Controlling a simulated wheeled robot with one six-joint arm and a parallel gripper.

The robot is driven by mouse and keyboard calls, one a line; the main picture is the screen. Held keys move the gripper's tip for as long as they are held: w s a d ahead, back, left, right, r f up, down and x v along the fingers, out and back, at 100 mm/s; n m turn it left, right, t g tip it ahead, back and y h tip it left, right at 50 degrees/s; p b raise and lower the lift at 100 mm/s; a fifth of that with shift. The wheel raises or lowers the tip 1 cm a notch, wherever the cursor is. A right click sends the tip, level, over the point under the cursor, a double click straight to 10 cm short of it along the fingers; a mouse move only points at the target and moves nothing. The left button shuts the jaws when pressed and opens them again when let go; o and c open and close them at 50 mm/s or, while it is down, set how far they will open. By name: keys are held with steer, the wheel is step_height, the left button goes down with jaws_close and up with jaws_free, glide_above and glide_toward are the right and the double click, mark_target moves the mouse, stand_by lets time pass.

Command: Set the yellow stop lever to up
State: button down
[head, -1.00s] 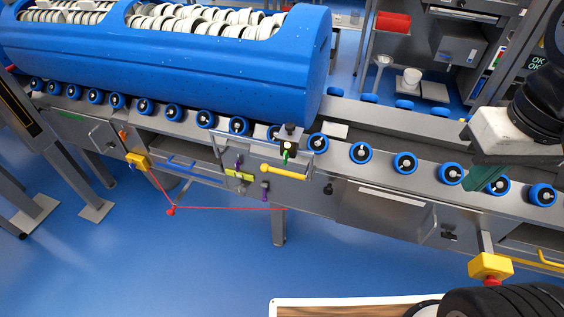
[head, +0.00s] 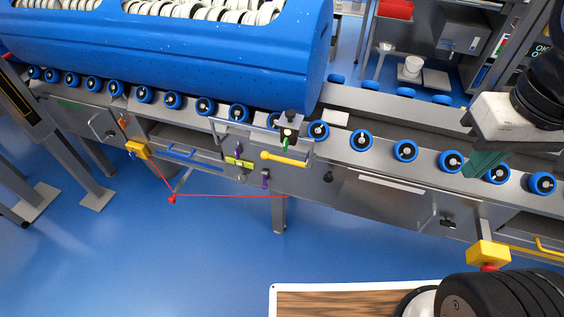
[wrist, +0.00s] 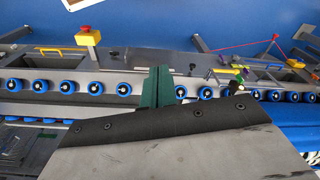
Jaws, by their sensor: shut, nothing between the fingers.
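The yellow stop lever (head: 283,159) is on the front of the conveyor, below the right end of the blue tub. Its handle lies nearly level and points right, slightly down. In the wrist view a small yellow piece (wrist: 240,76), probably this lever, shows right of the fingers. My gripper (head: 484,165) has green fingers and hangs over the roller rail, well to the right of the lever. In the wrist view its fingers (wrist: 157,88) are together and empty. It touches neither the lever nor its bracket.
The large blue tub (head: 190,70) with white discs lies on the conveyor. A purple knob (head: 265,178) and green-yellow plate (head: 239,162) sit left of the lever. A red cord (head: 230,196) runs below. A yellow box (head: 488,254) hangs at right.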

steer(key=c, duration=1.5)
jaws_free()
steer(key=shift+a, duration=0.15)
steer(key=shift+o, duration=0.7)
steer(key=w+a+f+n+g, duration=0.2)
steer(key=w+a+f+g, duration=0.1)
steer(key=f, duration=0.5)
steer(key=shift+w+a+g, duration=0.2)
steer(key=shift+w+g, duration=0.1)
steer(key=shift+w, duration=0.25)
steer(key=n+t+y, duration=0.8)
steer(key=n+t, duration=0.9)
steer(key=n, duration=0.3)
glide_toward(276, 160)
steer(key=x, duration=1.1)
steer(key=shift+w, duration=0.15)
